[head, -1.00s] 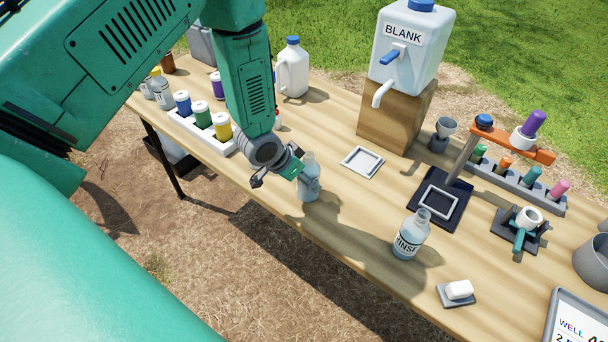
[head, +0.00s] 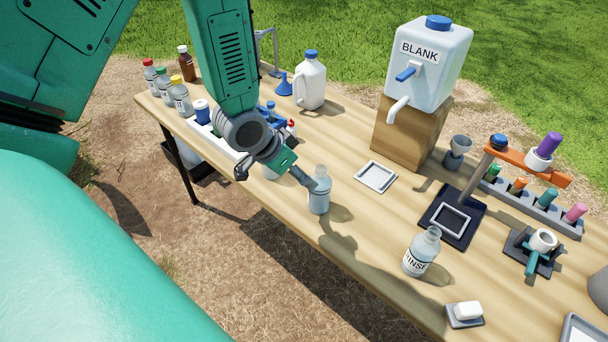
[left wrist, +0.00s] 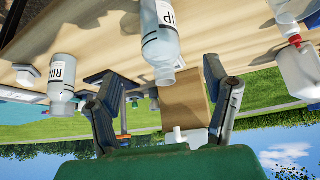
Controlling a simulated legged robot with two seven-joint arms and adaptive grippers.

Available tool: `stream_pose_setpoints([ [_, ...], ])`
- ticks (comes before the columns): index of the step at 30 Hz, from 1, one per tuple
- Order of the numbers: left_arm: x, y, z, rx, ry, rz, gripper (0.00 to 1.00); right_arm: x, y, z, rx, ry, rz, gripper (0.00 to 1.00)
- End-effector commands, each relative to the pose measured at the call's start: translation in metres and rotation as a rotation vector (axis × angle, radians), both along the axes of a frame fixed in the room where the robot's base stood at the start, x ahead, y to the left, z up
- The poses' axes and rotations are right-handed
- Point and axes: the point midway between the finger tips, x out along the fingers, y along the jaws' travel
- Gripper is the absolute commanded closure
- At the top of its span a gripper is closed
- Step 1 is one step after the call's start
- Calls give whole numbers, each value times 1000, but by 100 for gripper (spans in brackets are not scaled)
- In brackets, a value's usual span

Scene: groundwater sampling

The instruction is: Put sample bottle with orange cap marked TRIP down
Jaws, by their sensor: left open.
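The sample bottle (head: 318,192) stands upright on the table near its front edge in the head view. It is clear, with a pale body and no orange cap visible on it. In the left wrist view, which is upside down, its label (left wrist: 161,44) shows the letters "IP". My left gripper (head: 308,181) is open just behind and left of the bottle. In the left wrist view its two fingers (left wrist: 157,78) are spread wide, with the bottle's neck end in the gap between them. My right gripper is in neither view.
A RINSE bottle (head: 422,251) stands to the right. A square tray (head: 376,177) lies behind, before the BLANK container (head: 430,62) on its wooden block (head: 412,130). Several capped bottles crowd the left end. Bare table lies between the sample and RINSE bottles.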

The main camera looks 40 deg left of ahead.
Motion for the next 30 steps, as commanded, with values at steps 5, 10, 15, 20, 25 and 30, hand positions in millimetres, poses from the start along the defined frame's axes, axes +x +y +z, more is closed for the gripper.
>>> stream_pose_setpoints([
  [5,-4,1,4,0,3,-2,30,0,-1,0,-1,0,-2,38],
  [10,-47,-14,-42,-9,123,50,30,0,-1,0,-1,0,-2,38],
  [15,-146,-39,-111,23,342,166,30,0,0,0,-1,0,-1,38],
  [20,-221,-51,-139,83,478,241,30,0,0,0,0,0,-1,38],
  [25,-243,-54,-144,107,515,266,30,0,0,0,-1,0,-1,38],
  [30,-241,-54,-144,105,513,266,30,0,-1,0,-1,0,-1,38],
])
